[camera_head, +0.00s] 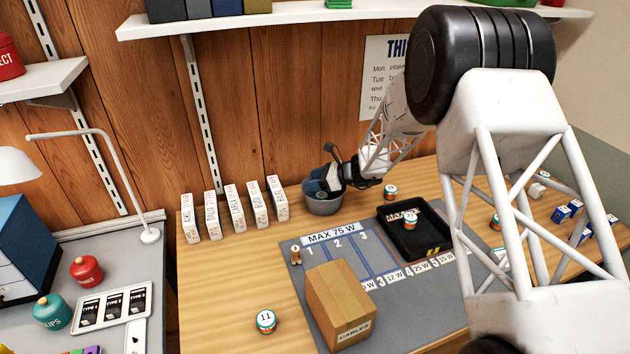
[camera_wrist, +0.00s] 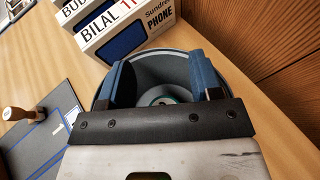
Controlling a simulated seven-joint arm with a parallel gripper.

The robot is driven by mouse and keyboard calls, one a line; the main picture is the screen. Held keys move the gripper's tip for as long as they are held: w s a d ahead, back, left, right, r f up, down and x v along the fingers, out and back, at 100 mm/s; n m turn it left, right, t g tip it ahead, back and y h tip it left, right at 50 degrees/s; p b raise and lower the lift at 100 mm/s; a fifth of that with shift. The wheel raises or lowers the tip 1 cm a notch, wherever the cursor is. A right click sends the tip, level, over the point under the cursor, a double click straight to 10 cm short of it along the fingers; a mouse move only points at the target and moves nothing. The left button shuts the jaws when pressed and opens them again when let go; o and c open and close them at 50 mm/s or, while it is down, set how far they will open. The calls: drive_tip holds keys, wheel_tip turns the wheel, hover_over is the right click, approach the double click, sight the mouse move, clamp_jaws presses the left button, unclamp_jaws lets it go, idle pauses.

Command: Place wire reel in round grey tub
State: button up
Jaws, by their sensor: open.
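The round grey tub (camera_head: 325,207) stands at the back of the wooden table, near the wall. My gripper (camera_head: 325,186) is over it, pointing down, with its fingers at or inside the rim. In the wrist view my gripper (camera_wrist: 163,82) is open, its two blue fingers apart inside the outline of the tub (camera_wrist: 160,64). A wire reel (camera_wrist: 166,101) with a pale top and a teal edge lies low in the tub between the fingers, partly hidden by the gripper's bar. It does not appear held. The head view does not show the tub's inside.
Phone boxes (camera_head: 236,208) stand in a row left of the tub. Similar numbered reels stand at the front (camera_head: 265,321), by the black tray (camera_head: 390,191) and in it (camera_head: 409,219). A cardboard box (camera_head: 340,308) sits on the grey mat (camera_head: 400,320). The front left table is mostly clear.

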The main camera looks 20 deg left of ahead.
drive_tip(key=shift+d+r, duration=0.15)
drive_tip(key=shift+r, duration=0.2)
drive_tip(key=v, duration=1.1)
drive_tip(key=shift+d, duration=0.3)
drive_tip(key=shift+r, duration=0.1)
drive_tip(key=s+d+r+n+t+h, duration=0.1)
drive_tip(key=s+d+r+n+h, duration=0.25)
drive_tip(key=s+d+r, duration=0.7)
drive_tip(key=s+d+r+n+h, duration=0.2)
drive_tip(key=s+d+r+n, duration=0.45)
drive_tip(key=d, duration=0.65)
drive_tip(key=s+d+r+n+t+h, duration=0.1)
drive_tip(key=s+d+h, duration=0.3)
drive_tip(key=s+d, duration=0.7)
drive_tip(key=s+d+r+n+t+h, duration=0.2)
drive_tip(key=s+d, duration=0.9)
drive_tip(key=s, duration=0.7)
drive_tip(key=n+t+h, duration=0.1)
drive_tip(key=n+h, duration=0.1)
drive_tip(key=shift+s+d+r+n, duration=0.2)
drive_tip(key=shift+s+r+n, duration=0.1)
